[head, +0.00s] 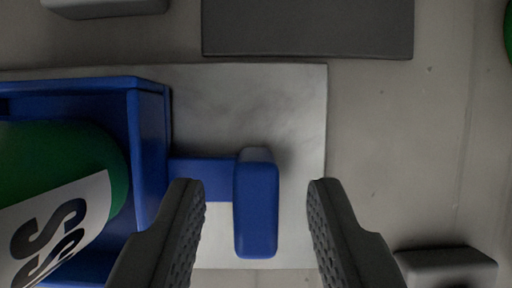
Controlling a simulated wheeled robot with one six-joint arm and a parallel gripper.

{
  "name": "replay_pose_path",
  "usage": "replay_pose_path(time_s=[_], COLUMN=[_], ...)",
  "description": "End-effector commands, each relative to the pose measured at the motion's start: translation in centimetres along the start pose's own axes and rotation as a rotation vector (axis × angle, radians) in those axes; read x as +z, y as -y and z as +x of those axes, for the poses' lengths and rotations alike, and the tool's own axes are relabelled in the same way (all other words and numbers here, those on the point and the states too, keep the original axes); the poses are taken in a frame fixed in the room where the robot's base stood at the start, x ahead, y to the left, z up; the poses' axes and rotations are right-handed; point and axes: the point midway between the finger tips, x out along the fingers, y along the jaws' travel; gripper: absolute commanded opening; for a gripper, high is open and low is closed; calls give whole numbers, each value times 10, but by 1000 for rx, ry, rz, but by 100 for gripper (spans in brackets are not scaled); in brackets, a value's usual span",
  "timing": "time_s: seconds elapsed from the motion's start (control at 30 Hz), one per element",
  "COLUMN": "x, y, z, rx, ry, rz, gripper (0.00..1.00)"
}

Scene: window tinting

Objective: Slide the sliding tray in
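The blue sliding tray (152,130) is at the left in the head view, with its left part out of frame. A blue handle (256,210) sticks out from its right side on a short bar. A green bottle or can with a white label (62,218) lies in the tray. My gripper (256,190) is open, with one dark finger on each side of the handle and a gap on both sides. Neither finger appears to touch the handle.
A pale metal plate (270,105) lies beneath the tray and handle. A dark grey panel (308,28) is at the top. Grey blocks sit at the top left (105,8) and lower right (447,267). A green object (508,30) shows at the right edge. The grey surface at right is mostly clear.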

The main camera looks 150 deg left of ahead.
Motion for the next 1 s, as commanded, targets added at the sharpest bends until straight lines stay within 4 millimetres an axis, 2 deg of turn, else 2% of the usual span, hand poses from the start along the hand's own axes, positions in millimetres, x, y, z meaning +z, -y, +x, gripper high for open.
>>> replay_pose_path(time_s=[0.2, 0.47, 0.67, 0.87, 1.0], x=[0, 0, 0, 0, 0], y=[0, 0, 0, 0, 8], z=[13, 13, 13, 13, 13], rx=[1, 0, 0, 0, -1], ry=[1, 1, 0, 0, 0], rz=[0, 0, 0, 0, -2], gripper=[36, 36, 0, 0, 0])
